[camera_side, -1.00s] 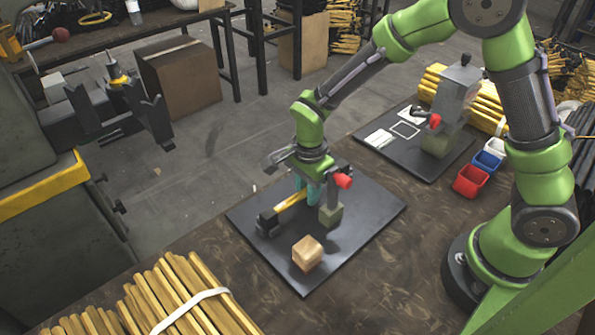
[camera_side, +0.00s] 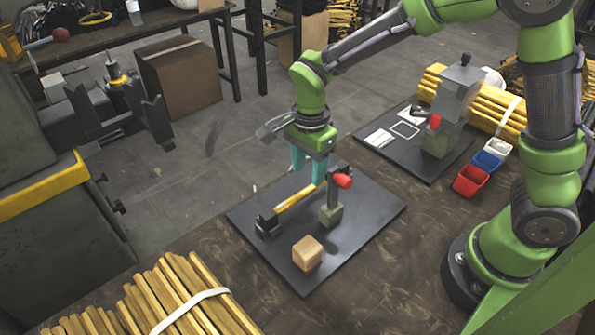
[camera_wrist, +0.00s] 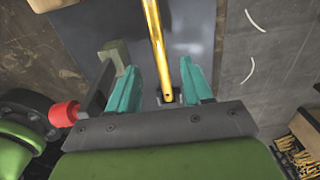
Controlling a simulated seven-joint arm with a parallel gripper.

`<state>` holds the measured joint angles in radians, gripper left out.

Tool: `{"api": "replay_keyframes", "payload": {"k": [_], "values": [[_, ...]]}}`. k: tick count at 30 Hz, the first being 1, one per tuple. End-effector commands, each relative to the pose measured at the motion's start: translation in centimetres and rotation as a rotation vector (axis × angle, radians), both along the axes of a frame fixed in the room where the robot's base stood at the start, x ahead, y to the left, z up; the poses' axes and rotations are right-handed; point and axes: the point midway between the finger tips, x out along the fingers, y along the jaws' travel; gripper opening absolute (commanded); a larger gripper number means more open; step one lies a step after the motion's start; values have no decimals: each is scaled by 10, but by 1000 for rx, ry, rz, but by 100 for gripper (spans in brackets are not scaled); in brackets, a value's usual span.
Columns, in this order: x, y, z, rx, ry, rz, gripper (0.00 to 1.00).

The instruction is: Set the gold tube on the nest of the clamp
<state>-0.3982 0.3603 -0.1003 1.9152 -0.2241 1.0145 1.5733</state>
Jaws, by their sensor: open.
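The gold tube (camera_side: 296,199) lies over the dark mat, its lower left end at a black block (camera_side: 268,222). Its other end reaches the area under my gripper, behind the clamp (camera_side: 333,195), an upright with a red knob and olive base. My gripper (camera_side: 309,172) is open and empty above that end, fingers pointing down. In the wrist view, the tube (camera_wrist: 156,45) runs between the teal fingers (camera_wrist: 162,90) without visible contact, its holed near end by a small dark support (camera_wrist: 168,101). How the tube seats there is partly hidden.
A wooden cube (camera_side: 307,254) stands on the mat (camera_side: 368,212) near its front edge. A second mat at the back right carries a grey press (camera_side: 450,105). Red, blue and white bins (camera_side: 471,181) stand right. Bundled yellow bars (camera_side: 190,300) lie front left.

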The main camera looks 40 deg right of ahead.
Motion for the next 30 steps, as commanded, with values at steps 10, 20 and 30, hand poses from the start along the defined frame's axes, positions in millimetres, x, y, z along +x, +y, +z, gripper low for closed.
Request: {"api": "replay_keyframes", "payload": {"k": [10, 20, 30], "values": [[0, -1, 49, 2, -3, 4, 50], [-42, -41, 117, 90, -225, 397, 50], [-118, -81, 157, -112, -589, 1009, 50]]}}
